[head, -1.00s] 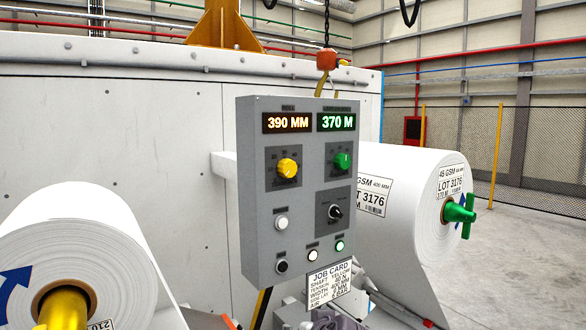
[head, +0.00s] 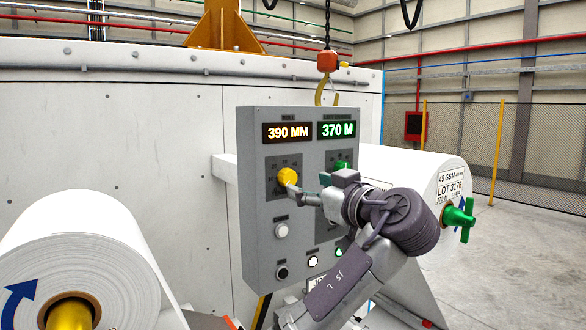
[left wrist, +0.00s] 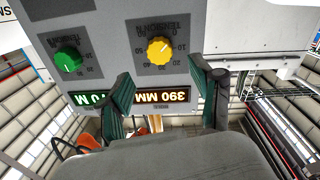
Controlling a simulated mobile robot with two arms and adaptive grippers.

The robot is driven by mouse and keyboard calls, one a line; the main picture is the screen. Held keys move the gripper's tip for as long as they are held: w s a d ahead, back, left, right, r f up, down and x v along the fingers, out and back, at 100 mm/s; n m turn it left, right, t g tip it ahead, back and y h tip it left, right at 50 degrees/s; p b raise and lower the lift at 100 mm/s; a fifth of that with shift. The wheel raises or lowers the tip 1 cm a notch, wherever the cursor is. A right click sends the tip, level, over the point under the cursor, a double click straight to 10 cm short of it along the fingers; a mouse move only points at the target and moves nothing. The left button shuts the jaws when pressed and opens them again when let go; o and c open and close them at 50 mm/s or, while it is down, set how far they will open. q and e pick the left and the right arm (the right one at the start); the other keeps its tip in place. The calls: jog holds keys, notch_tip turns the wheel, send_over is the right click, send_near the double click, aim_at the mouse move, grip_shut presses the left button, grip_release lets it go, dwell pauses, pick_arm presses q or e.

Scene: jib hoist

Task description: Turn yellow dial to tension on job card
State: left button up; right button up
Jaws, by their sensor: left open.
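The yellow dial (head: 287,177) is on the left of the grey control panel (head: 258,235), under the orange 390 MM display. It also shows in the left wrist view (left wrist: 160,50), where the picture is upside down. My left gripper (head: 307,184) is in front of the panel, just right of the dial. In the left wrist view its fingers (left wrist: 170,80) are spread, with nothing between them, and the dial lies past their tips. The dial's exact setting is too small to read. My right gripper is not in view.
A green dial (head: 341,166) is right of the yellow one, partly behind my gripper; it shows clearly in the left wrist view (left wrist: 68,60). A hook (head: 327,92) hangs behind the panel.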

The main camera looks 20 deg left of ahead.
aim_at(290, 178)
pick_arm(q)
jog(key=p+x, duration=0.2)
jog(key=x, duration=0.4)
jog(key=shift+r+p, duration=0.1)
jog(key=shift+p, duration=0.25)
jog(key=shift+w+a, duration=0.35)
jog(key=c, duration=1.1)
jog(key=shift+c, duration=0.2)
